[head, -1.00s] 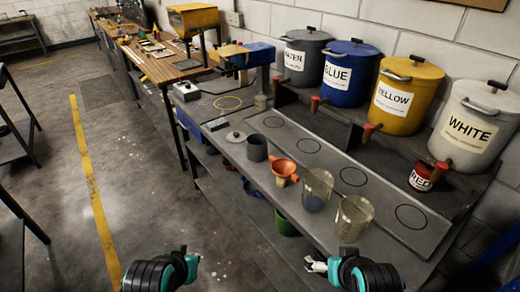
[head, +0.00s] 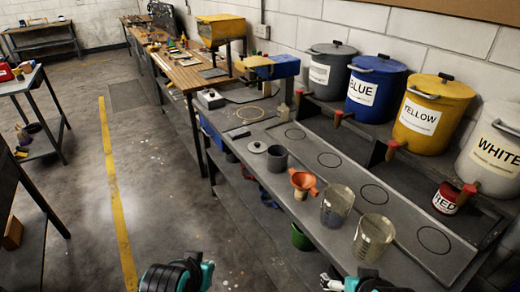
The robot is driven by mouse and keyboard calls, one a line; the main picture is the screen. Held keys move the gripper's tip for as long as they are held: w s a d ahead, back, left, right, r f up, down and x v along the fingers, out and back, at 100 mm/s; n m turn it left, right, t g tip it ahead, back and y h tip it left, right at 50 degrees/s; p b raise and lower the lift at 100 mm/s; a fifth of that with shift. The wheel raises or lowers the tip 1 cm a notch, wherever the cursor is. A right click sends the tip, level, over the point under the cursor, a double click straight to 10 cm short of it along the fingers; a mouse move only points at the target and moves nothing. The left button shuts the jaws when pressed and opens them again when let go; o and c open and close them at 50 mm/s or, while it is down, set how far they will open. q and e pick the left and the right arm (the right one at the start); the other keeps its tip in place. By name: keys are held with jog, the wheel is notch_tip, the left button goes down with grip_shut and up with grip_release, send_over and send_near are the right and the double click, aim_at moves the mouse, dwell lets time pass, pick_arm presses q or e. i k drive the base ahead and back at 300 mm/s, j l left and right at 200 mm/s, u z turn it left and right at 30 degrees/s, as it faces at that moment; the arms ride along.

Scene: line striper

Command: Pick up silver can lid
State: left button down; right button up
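The silver can lid (head: 257,147) lies flat on the grey bench, with a small dark knob on top. It is just left of the open grey can (head: 277,158). My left gripper (head: 205,270) is low in the picture, over the floor and well short of the lid. My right gripper (head: 330,283) is at the bottom edge, in front of the bench and away from the lid. Both grippers are cut off or turned away, and their finger gaps are not clear.
An orange funnel (head: 303,183) and two clear beakers (head: 337,205) stand along the bench front. Paint drums, including a blue one (head: 375,84) and a yellow one (head: 432,112), line the back. A red paint can (head: 446,198) stands right. Open floor lies left, with a yellow line (head: 119,215).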

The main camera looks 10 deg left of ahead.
aim_at(258, 147)
jog(key=z, duration=0.45)
jog(key=i+j+z, duration=0.15)
jog(key=j+z, duration=0.85)
jog(key=j, duration=0.15)
jog(key=i, duration=0.05)
